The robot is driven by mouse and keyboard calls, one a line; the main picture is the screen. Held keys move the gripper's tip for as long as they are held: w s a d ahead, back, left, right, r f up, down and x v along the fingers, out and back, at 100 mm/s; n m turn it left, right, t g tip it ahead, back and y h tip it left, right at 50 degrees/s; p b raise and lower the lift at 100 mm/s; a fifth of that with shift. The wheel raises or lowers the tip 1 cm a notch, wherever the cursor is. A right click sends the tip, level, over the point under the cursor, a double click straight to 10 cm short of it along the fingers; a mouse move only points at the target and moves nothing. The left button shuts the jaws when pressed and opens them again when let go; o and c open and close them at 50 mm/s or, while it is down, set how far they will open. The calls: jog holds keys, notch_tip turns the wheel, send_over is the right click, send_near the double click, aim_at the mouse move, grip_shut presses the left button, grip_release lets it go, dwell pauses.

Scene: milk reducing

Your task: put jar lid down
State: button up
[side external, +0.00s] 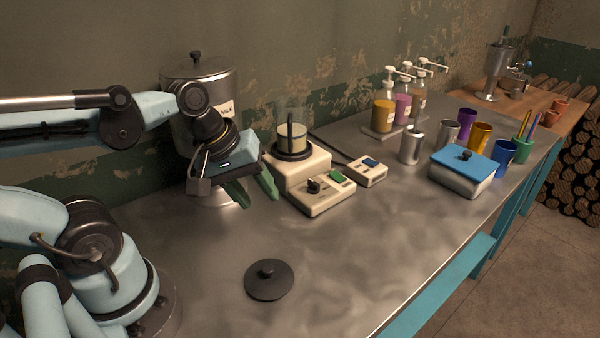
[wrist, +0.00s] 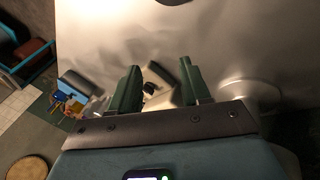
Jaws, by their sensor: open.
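The black jar lid (side external: 269,281) lies flat on the metal table, knob up, at the front of the side view. A dark rounded shape at the top edge of the wrist view may be its rim. My gripper (side external: 260,201) is above the table, behind the lid and apart from it, near the milk urn. Its two green fingers are spread with nothing between them; they also show in the wrist view (wrist: 160,68). An uncovered glass jar (side external: 291,135) with pale contents and a dark upright rod stands on a cream base just beyond my gripper.
A steel milk urn (side external: 198,92) stands behind my gripper. Cream control boxes (side external: 321,195) sit to its right. Farther right are pump bottles (side external: 384,112), metal cups and a blue-lidded box (side external: 463,172). The table around the lid is clear.

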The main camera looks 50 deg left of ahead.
jog(key=shift+w+a+r+m+t+y, duration=0.1)
jog(key=shift+w+r+m+t+y, duration=0.3)
jog(key=shift+m, duration=1.3)
jog(key=shift+w+d+m+t+y, duration=0.1)
jog(key=shift+w+m+t, duration=0.6)
jog(key=shift+m, duration=1)
jog(key=shift+w+a+r+m+t+y, duration=0.1)
jog(key=shift+w+r+m+t+y, duration=0.15)
jog(key=shift+w+m, duration=1)
jog(key=shift+s+m, duration=0.45)
